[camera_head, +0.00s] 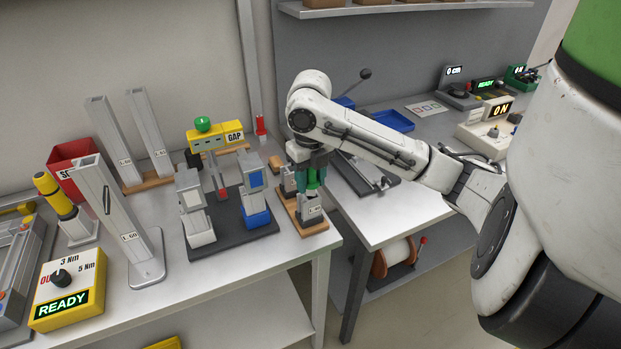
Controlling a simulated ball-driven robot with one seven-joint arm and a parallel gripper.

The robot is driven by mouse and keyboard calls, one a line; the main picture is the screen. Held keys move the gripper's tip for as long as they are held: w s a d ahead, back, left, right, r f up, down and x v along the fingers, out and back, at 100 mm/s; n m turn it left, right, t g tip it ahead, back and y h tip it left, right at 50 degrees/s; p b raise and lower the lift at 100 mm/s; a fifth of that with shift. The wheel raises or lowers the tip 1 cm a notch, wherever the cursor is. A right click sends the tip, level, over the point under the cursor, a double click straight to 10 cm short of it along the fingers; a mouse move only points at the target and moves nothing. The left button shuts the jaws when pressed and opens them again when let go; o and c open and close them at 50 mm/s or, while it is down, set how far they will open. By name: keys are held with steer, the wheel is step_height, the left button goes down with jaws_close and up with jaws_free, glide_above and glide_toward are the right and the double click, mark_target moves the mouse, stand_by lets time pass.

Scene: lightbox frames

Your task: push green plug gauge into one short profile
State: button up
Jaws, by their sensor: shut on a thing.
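My gripper (311,172) is shut on the green plug gauge (313,178) and holds it upright near the table's right edge. A short grey profile (310,210) with a small white label stands directly below it on a wooden base (297,222). A second short profile (288,184) stands just behind and to the left on the same base. The gauge's lower end is at the front profile's top; I cannot tell whether it is inside. The fingers and wrist hide part of the gauge.
A dark fixture (232,236) with grey blocks and a yellow GAP display (216,136) stands close to the left. Tall profiles (118,215), a red bin (74,163) and a yellow READY box (64,287) are further left. A second bench (395,212) lies to the right, beyond a gap.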

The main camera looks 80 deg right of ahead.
steer(key=shift+f+b, duration=0.3)
stand_by(0.4)
steer(key=shift+r, duration=0.3)
stand_by(0.5)
